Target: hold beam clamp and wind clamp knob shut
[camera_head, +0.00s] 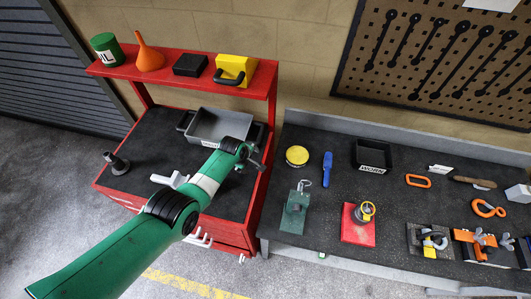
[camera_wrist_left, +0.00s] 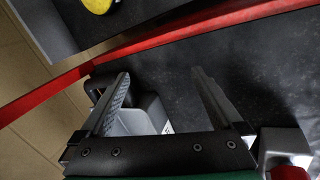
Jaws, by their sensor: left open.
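My left gripper (camera_head: 250,160) is above the red trolley, just in front of the grey tray (camera_head: 218,128). In the left wrist view its two fingers (camera_wrist_left: 161,82) stand wide apart, with nothing held between them. Part of the grey tray (camera_wrist_left: 138,118) shows beyond them. On the workbench at right, an orange clamp-like device with wing-shaped knobs (camera_head: 476,243) and a yellow-and-grey clamp-like device on a plate (camera_head: 431,241) sit near the front edge. I cannot tell which is the beam clamp. My right gripper is not seen.
The workbench also holds a green block (camera_head: 295,212), a red block (camera_head: 358,226), a yellow round tin (camera_head: 297,155), a blue tool (camera_head: 327,168) and a black bin (camera_head: 371,156). The trolley's red upper shelf (camera_head: 185,79) stands behind the tray. A dark post (camera_head: 116,163) stands at its left.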

